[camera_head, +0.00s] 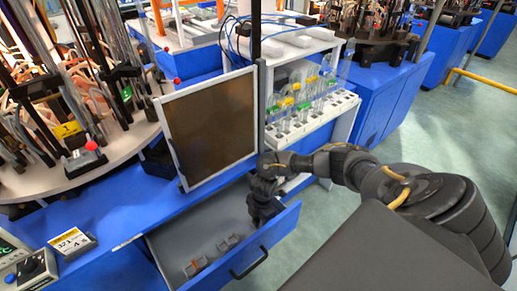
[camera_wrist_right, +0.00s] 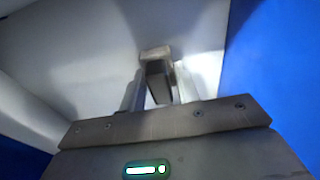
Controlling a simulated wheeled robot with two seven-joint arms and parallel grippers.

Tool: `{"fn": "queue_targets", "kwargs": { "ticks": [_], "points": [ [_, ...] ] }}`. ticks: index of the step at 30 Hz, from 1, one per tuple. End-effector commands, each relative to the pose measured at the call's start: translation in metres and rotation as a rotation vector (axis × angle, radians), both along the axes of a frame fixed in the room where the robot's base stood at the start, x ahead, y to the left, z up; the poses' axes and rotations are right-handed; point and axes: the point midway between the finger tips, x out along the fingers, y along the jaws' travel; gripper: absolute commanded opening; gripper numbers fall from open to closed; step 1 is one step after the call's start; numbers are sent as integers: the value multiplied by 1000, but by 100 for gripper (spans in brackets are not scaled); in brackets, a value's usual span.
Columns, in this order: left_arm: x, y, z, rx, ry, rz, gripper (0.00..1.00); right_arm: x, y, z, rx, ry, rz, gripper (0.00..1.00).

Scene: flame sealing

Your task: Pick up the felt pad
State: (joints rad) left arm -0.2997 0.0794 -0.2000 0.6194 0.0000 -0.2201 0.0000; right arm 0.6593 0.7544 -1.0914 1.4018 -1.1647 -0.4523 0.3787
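My right gripper (camera_head: 259,218) points down into the right end of the open drawer (camera_head: 173,242). In the right wrist view, its two fingers (camera_wrist_right: 158,85) are apart, one on each side of a small block with a beige top and a dark face (camera_wrist_right: 155,53). This block may be the felt pad. I cannot tell whether the fingers press on it. In the head view the gripper hides this spot. My left gripper is not in view.
The drawer's blue front (camera_head: 262,250) with a dark handle stands close to my gripper. A dark framed panel (camera_head: 211,120) rises behind the drawer. A white rack of glassware (camera_head: 305,115) is behind right. A round machine (camera_head: 75,165) fills the left.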

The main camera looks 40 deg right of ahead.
Motion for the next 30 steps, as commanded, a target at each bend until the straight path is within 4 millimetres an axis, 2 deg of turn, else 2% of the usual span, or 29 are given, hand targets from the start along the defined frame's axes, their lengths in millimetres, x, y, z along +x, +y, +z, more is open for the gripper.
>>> {"fn": "queue_targets", "kwargs": {
  "ticks": [1,4,6,11,14,24,30],
  "points": [
    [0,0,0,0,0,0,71,0,0,0,0,0,0,23],
    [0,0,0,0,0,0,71,0,0,0,0,0,0,10],
    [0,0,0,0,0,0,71,0,0,0,0,-1,0,5],
    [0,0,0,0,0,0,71,0,0,1,0,-1,0,5],
    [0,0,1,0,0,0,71,1,0,8,1,-3,0,5],
    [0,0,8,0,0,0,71,1,0,72,0,-3,2,5],
    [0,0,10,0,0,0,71,0,0,96,1,0,1,5]
  ]
}}
